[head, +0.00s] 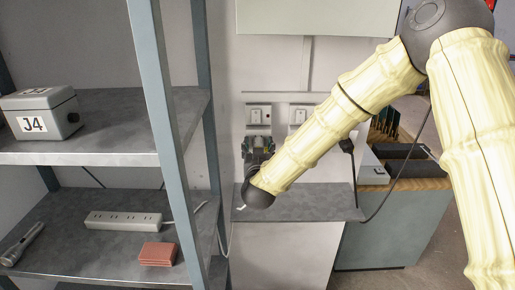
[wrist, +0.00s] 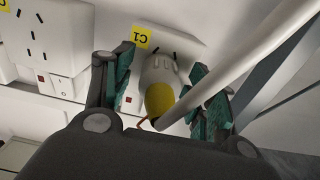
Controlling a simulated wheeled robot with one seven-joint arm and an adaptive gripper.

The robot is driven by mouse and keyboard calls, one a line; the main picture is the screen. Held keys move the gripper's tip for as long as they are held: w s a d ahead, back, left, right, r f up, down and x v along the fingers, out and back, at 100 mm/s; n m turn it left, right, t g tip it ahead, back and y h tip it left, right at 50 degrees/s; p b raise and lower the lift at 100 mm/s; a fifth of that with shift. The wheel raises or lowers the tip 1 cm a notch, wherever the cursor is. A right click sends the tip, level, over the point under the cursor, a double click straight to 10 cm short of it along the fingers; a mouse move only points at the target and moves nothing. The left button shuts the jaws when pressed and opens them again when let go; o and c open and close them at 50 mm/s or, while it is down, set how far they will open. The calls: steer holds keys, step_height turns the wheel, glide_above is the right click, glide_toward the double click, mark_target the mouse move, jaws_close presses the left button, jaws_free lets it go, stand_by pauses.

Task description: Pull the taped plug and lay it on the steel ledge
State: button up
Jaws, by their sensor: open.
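In the wrist view a pale plug with a yellow tape band (wrist: 160,98) sits at a white socket plate (wrist: 183,48) with a yellow C1 label. A thick white cord (wrist: 250,58) passes across the right side of that view. My gripper (wrist: 163,70) is open, with one teal-padded finger on each side of the plug; I cannot tell whether either touches it. In the head view my gripper (head: 258,147) is at the wall below the left socket, and the plug is hidden there. The grey steel ledge (head: 310,203) lies below it, mostly bare.
A second socket (head: 298,115) is on the wall to the right. A black plug (head: 346,146) with a dark cable hangs beside my arm. A shelf rack (head: 165,120) stands close on the left, holding a grey J4 box (head: 42,112), a power strip (head: 123,220) and red blocks (head: 158,254).

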stand_by(0.3)
jaws_close()
steer(key=shift+s, duration=0.1)
steer(key=shift+s, duration=0.65)
steer(key=shift+s, duration=0.1)
steer(key=shift+s+b, duration=0.3)
steer(key=shift+s, duration=0.25)
steer(key=shift+s, duration=0.25)
steer(key=shift+s, duration=0.5)
